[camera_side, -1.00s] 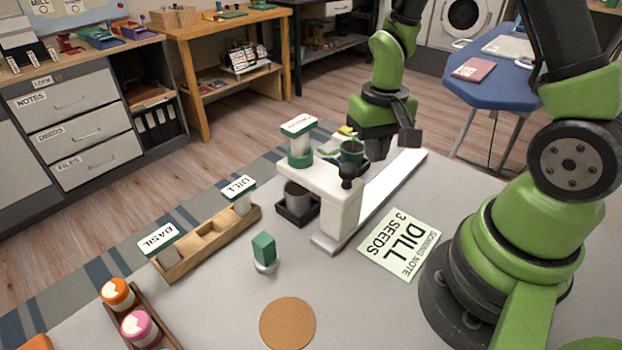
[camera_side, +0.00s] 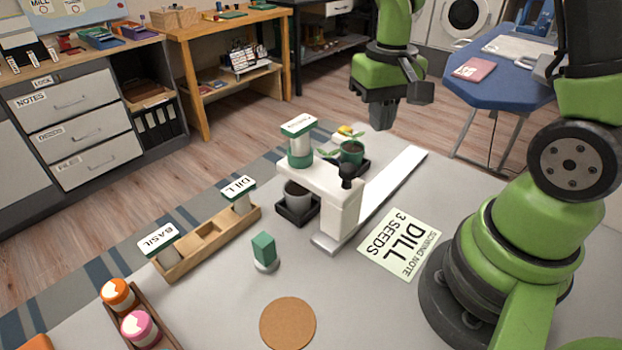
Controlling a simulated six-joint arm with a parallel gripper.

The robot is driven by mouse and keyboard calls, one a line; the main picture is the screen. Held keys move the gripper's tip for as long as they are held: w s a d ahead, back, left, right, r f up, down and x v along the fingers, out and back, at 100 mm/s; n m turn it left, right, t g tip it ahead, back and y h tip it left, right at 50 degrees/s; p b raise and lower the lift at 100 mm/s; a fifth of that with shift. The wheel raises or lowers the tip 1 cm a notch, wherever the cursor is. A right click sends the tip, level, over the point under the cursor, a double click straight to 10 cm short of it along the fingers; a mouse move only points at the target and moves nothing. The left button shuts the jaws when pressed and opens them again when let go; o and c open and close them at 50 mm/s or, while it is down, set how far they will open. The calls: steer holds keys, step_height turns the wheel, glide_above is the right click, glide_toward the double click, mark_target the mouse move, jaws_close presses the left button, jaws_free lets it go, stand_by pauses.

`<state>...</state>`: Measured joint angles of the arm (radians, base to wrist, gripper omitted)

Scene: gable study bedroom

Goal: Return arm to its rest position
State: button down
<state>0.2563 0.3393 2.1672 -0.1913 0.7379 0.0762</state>
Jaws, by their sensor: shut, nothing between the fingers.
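My gripper (camera_side: 383,118) hangs in the air at the upper middle, beyond the white stand. It points down and its fingers are close together, with nothing held in them. It is apart from the things on the mat. A small potted seedling (camera_side: 351,152) is by the stand's far end, below and left of my gripper.
A wooden rack (camera_side: 207,245) holds DILL and BASIL containers. Orange and pink jars (camera_side: 139,327) stand at lower left. A blue table (camera_side: 500,80) is at the back right.

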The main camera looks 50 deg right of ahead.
steer(key=s+a+r+n+t+y, duration=0.1)
steer(key=s+a+r+t, duration=0.2)
steer(key=r, duration=0.4)
steer(key=s+a+r+n+t+y, duration=0.1)
steer(key=s+a+r+t, duration=0.3)
steer(key=s+a+r, duration=0.2)
steer(key=shift+s+r, duration=0.35)
steer(key=shift+r, duration=0.2)
steer(key=c, duration=1.8)
jaws_free()
steer(key=shift+c, duration=0.2)
